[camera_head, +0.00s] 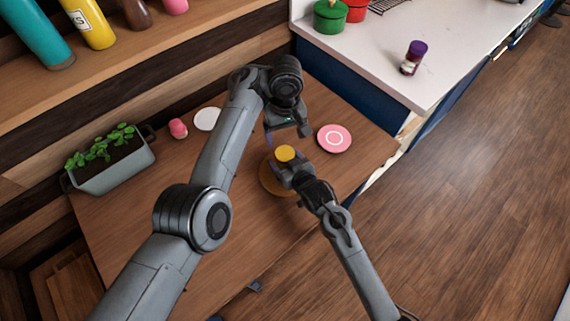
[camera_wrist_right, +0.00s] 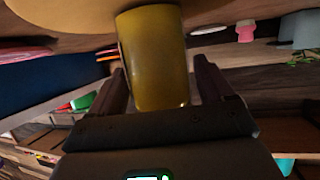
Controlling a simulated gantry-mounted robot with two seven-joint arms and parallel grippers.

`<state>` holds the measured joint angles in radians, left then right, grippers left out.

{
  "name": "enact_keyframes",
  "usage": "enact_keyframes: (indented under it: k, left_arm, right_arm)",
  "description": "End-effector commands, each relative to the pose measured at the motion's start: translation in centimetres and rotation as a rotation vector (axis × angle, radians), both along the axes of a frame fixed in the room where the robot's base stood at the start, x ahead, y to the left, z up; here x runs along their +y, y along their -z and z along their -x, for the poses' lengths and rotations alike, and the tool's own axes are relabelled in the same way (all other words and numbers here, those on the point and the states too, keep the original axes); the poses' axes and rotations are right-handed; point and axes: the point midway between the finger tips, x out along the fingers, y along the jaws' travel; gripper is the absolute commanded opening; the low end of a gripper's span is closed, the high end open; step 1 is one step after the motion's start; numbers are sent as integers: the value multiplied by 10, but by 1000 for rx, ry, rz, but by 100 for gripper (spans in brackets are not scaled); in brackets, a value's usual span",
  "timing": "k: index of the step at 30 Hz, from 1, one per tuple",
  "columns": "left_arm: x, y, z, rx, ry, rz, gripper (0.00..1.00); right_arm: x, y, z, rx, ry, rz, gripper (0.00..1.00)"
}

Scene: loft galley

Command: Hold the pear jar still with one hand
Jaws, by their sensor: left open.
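The yellow pear jar (camera_head: 285,153) stands on a round wooden board (camera_head: 266,181) on the table. Its upper end shows in the head view, and its yellow side (camera_wrist_right: 155,60) fills the middle of the right wrist view. My right gripper (camera_head: 290,168) is at the jar with one finger on each side. A narrow gap seems to show beside one finger, so a firm grip is not clear. My left gripper (camera_head: 287,141) is open and empty, just behind and above the jar, with its fingers pointing down. The contents of the jar are hidden.
A pink plate (camera_head: 334,138) lies right of the jar. A white disc (camera_head: 206,119), a small pink object (camera_head: 178,128) and a planter (camera_head: 115,170) stand toward the back left. The front table is partly clear.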

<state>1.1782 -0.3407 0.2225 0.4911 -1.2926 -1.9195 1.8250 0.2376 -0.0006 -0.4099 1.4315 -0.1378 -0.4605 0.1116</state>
Motion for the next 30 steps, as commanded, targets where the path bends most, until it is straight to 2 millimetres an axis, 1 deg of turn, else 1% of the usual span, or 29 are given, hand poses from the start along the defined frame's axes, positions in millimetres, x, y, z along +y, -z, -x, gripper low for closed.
enact_keyframes:
  k: [1, 2, 12, 13, 15, 19, 23, 26, 30]
  left_arm:
    - [0, 0, 0, 0, 0, 0, 82]
    - [0, 0, 0, 0, 0, 0, 82]
    - [0, 0, 0, 0, 0, 0, 82]
    - [0, 0, 0, 0, 0, 0, 82]
    - [0, 0, 0, 0, 2, 0, 82]
    - [-1, 0, 0, -1, 31, 5, 82]
    - [-2, -2, -2, -4, 127, 21, 82]
    - [-4, -4, -3, -9, 255, 40, 82]
    - [-8, -7, -6, -26, 501, 77, 82]
  right_arm:
    - [0, 0, 0, 0, 0, 0, 72]
    - [0, 0, 0, 0, 0, 0, 68]
    - [0, 0, 0, 0, 0, 0, 16]
    - [0, 0, 0, 0, 0, 0, 12]
    - [0, 0, 0, 0, 0, 0, 0]
    - [0, 0, 0, 0, 0, 0, 0]
    - [0, 0, 0, 0, 0, 0, 0]
    - [0, 0, 0, 0, 0, 0, 0]
    - [0, 0, 0, 1, 0, 0, 0]
